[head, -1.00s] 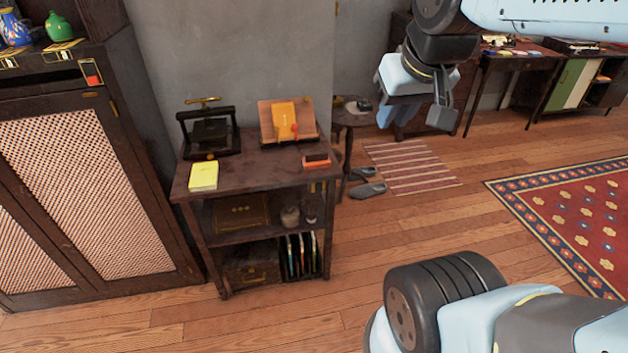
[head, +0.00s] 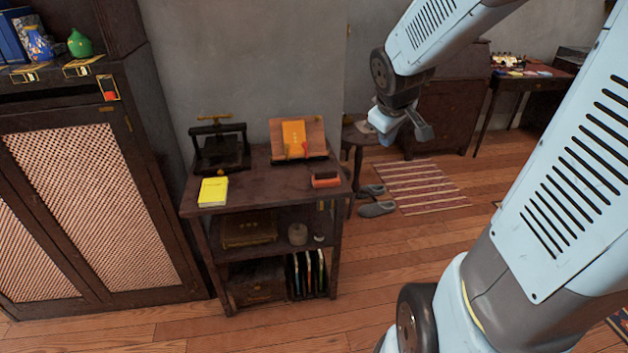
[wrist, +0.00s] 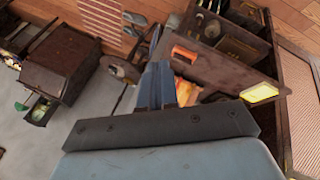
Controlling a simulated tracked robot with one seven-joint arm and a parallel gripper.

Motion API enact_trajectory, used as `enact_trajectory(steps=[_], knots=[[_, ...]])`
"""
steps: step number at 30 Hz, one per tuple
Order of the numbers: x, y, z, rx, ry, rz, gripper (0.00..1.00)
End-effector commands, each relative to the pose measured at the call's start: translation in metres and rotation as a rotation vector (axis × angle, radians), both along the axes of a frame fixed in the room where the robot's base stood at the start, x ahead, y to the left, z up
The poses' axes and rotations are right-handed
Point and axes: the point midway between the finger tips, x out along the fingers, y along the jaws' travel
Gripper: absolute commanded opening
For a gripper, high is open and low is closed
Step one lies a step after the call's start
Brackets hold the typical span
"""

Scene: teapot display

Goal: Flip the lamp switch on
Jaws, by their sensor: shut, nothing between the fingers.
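A small brass-framed plate with a red part (head: 109,88) is on the upper front of the dark cabinet at the left in the head view. It may be the lamp switch, but it is too small to be sure. No lamp is clearly seen.
The low shelf (head: 260,180) holds a yellow book (head: 213,191), a black press (head: 218,147), a book stand (head: 298,140) and an orange-topped block (head: 326,179). The mesh-front cabinet (head: 165,200) stands left of it. Slippers (head: 377,209) and a striped rug (head: 425,186) lie right.

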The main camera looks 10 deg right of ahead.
Motion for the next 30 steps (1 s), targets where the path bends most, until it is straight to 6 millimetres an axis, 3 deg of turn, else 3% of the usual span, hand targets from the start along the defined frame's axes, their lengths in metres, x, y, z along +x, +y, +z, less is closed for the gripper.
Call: enact_trajectory(steps=[15, 30], knots=[[0.068, -0.016, -0.089, -0.086, 0.067, 0.303, 0.0], [0.108, -0.013, -0.186, -0.066, 0.069, 0.612, 0.0]])
